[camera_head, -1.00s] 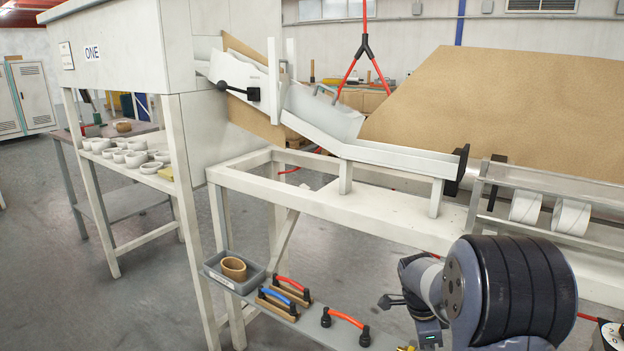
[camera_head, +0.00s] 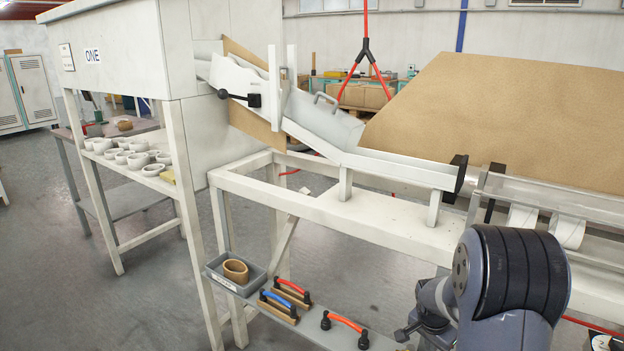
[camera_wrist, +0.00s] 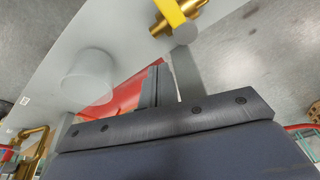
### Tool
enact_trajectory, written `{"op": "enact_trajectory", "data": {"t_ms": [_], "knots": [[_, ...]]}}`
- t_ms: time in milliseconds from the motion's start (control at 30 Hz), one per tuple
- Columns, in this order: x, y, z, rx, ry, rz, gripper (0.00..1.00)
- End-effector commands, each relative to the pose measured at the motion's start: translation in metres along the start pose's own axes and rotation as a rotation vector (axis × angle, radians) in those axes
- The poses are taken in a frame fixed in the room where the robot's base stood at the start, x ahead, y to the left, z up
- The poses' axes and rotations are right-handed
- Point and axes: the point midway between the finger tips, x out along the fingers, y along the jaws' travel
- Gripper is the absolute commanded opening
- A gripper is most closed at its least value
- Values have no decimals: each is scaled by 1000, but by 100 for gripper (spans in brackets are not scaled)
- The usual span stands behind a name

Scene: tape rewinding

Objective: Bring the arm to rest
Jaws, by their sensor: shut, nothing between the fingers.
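My gripper (camera_wrist: 160,86) shows in the wrist view, its narrow grey fingers together beyond the dark wrist housing. It is shut and holds nothing. A pale cylinder (camera_wrist: 88,75) on a light grey surface is left of the fingers in that view, and a red surface (camera_wrist: 118,98) shows just behind them. In the head view my arm (camera_head: 505,285) is folded at the lower right, in front of the white frame. I cannot clearly make out the fingers there.
A white frame (camera_head: 300,205) carries a sloped chute (camera_head: 400,170). Below, a shelf holds a grey tray (camera_head: 215,277) with a brown ring (camera_head: 236,270), and several handled tools, one red-handled (camera_head: 345,322). White rolls (camera_head: 568,231) sit partly behind my arm. A yellow-and-brass fitting (camera_wrist: 180,18) is near my gripper.

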Motion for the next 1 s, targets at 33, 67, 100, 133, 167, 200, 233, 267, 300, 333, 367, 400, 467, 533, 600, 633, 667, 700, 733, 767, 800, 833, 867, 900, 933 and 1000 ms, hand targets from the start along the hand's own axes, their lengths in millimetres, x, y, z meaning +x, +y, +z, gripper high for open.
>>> {"op": "enact_trajectory", "data": {"t_ms": [33, 67, 100, 133, 167, 200, 233, 267, 300, 333, 367, 400, 467, 533, 600, 633, 667, 700, 733, 767, 800, 833, 867, 900, 933, 1000], "knots": [[-1, 1, -2, -33, 4, -9, 0], [0, 1, -3, -55, 7, -14, 0], [0, 1, -4, -84, 12, -23, 0], [1, 2, -4, -105, 15, -28, 0], [2, 2, -5, -127, 19, -34, 0], [2, 2, -6, -155, 24, -41, 0], [3, 2, -7, -177, 29, -47, 0], [3, 2, -8, -199, 34, -53, 0], [3, 3, -10, -227, 41, -60, 0], [4, 3, -10, -248, 46, -65, 0], [4, 3, -11, -270, 50, -70, 0], [5, 3, -12, -298, 58, -77, 0], [6, 4, -13, -341, 68, -86, 0], [11, -1, -26, -337, 70, -86, 0], [-2, -4, -36, -337, 73, -88, 0], [-8, -3, -34, -338, 72, -87, 0], [-14, -2, -32, -338, 72, -87, 0], [-22, -2, -32, -338, 72, -88, 0], [-27, -1, -32, -337, 72, -88, 0], [-33, -1, -31, -337, 72, -88, 0], [-40, 0, -30, -337, 71, -88, 0], [-46, 0, -30, -336, 72, -88, 0], [-51, 1, -30, -336, 71, -87, 0], [-59, 2, -30, -336, 72, -88, 0], [-63, 2, -29, -336, 72, -88, 0], [-73, 3, -28, -336, 71, -87, 0]]}}
